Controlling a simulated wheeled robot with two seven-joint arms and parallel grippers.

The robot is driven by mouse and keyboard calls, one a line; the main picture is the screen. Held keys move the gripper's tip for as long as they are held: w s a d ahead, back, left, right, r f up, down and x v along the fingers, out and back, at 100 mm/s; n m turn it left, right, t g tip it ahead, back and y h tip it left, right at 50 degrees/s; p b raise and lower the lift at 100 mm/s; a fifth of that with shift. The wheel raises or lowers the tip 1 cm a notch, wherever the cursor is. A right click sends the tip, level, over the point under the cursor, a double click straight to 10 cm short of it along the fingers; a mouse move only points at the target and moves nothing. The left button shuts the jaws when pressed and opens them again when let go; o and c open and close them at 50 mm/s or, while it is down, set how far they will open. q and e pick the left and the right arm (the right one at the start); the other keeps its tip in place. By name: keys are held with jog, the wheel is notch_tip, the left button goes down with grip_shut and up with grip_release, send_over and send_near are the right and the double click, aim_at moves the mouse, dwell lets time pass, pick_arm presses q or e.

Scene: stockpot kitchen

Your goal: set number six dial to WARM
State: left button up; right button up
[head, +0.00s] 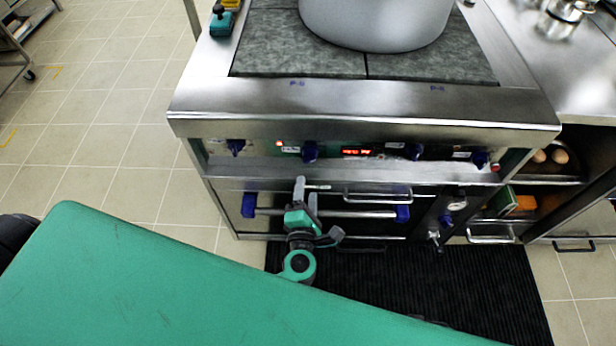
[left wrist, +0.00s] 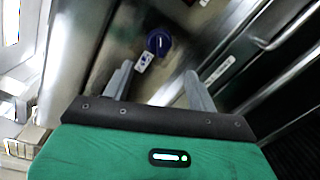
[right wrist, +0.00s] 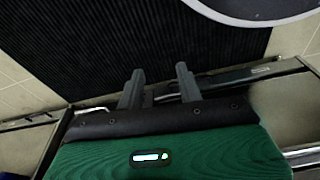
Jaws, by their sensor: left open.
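My left gripper (head: 307,188) is open and empty, just below the left-middle dial. In the left wrist view, one blue dial (left wrist: 158,42) with a white label (left wrist: 145,62) lies beyond the open fingers, untouched. My right gripper (right wrist: 160,72) shows only in its wrist view, fingers apart and empty.
A red lit display (head: 357,152) sits mid-panel. Below it an oven handle bar (head: 345,213) with blue ends sticks out near my left gripper. A large pot (head: 375,25) stands on the stove top. A black ribbed mat (head: 450,280) covers the floor in front.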

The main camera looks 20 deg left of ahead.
pick_arm(q)
jog(key=v, duration=0.3)
jog(key=shift+s, duration=0.2)
pick_arm(e)
jog(key=shift+r, duration=0.65)
jog(key=shift+w+a, duration=0.1)
